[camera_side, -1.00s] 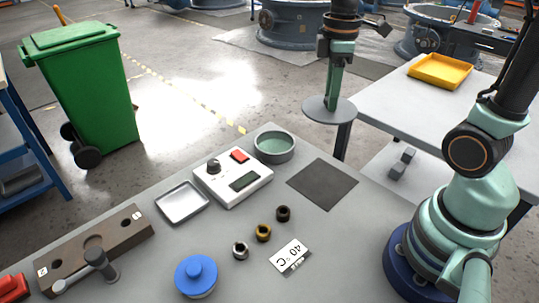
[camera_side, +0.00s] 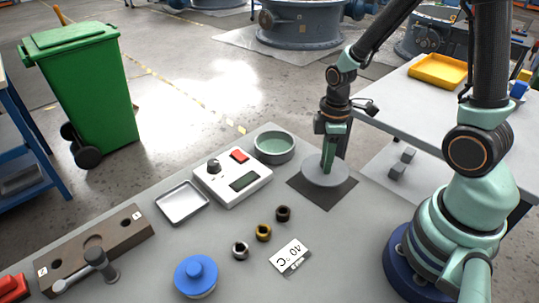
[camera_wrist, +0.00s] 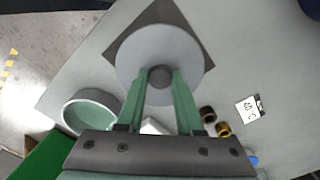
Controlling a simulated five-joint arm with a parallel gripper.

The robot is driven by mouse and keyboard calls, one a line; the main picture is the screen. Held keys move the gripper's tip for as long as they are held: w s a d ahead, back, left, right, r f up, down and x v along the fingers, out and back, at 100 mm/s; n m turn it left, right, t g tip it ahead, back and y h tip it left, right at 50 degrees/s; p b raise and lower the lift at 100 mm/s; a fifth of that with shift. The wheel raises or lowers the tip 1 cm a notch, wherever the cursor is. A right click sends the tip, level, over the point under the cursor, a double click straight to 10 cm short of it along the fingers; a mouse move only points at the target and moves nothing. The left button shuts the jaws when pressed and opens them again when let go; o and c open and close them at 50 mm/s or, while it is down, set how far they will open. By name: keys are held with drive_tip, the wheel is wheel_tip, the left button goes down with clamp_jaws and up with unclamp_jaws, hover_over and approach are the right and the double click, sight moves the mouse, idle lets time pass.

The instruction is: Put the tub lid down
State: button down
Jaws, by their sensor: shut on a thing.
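The tub lid (camera_side: 318,173) is a round grey disc with a small knob. My gripper (camera_side: 329,165) is shut on its knob and holds it level. In the side view the lid is over the dark square mat (camera_side: 328,199); I cannot tell whether it touches the mat. In the wrist view the lid (camera_wrist: 180,52) shows beyond my gripper's fingers (camera_wrist: 160,82), with the knob between the tips. The mat (camera_wrist: 187,15) shows around its edge. The open round tub (camera_side: 274,146) with a greenish inside stands left of the lid, also in the wrist view (camera_wrist: 91,111).
A white device (camera_side: 233,183) with a red button stands beside the tub. Several small nuts, a 40 °C card (camera_side: 291,256) and a blue-lidded jar (camera_side: 196,275) lie nearer the front. A metal tray (camera_side: 182,202) is at left.

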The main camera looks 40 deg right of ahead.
drive_tip(key=shift+f, duration=2)
drive_tip(key=shift+f, duration=0.1)
drive_tip(key=c, duration=0.6)
unclamp_jaws()
drive_tip(key=shift+o, duration=0.2)
wheel_tip(320, 180, up, 12)
drive_tip(key=shift+r, duration=0.2)
wheel_tip(320, 180, up, 6)
drive_tip(key=a+m+t, duration=0.2)
drive_tip(key=m+t, duration=0.1)
drive_tip(key=m, duration=0.1)
wheel_tip(320, 180, up, 5)
drive_tip(key=m+t, duration=0.2)
drive_tip(key=m, duration=0.2)
hover_over(320, 173)
drive_tip(key=s+a, duration=0.1)
drive_tip(key=a, duration=0.1)
drive_tip(key=shift+s+a+r+m+t, duration=0.2)
drive_tip(key=shift+r+m+t, duration=0.1)
drive_tip(key=shift+m, duration=0.2)
